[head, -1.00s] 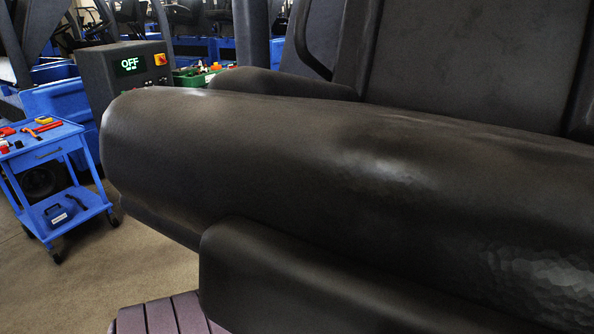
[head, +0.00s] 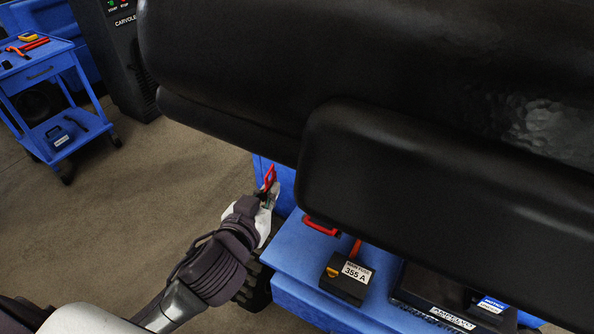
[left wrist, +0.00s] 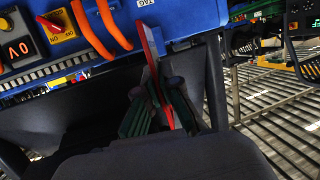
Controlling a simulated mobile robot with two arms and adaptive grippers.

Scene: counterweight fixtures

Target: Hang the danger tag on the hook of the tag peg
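A thin red piece, which looks like the danger tag, stands up between the fingertips of my left gripper (head: 264,200) in the head view. In the left wrist view the red tag (left wrist: 152,50) runs up from between the two green-padded fingers of the left gripper (left wrist: 162,108), which are closed on it. Its upper end is beside the front of a blue unit (left wrist: 185,18). A white label (left wrist: 145,3) on that unit seems to read TAG, upside down. I cannot make out the tag peg or its hook in either view. My right gripper is not in view.
A large black padded body (head: 400,60) covers much of the head view above the blue bench (head: 305,255). On the bench are a red handle (head: 320,227), a fuse box (head: 345,283) marked 355 A and a black case (head: 440,300). A blue tool cart (head: 45,90) stands left; floor between is clear.

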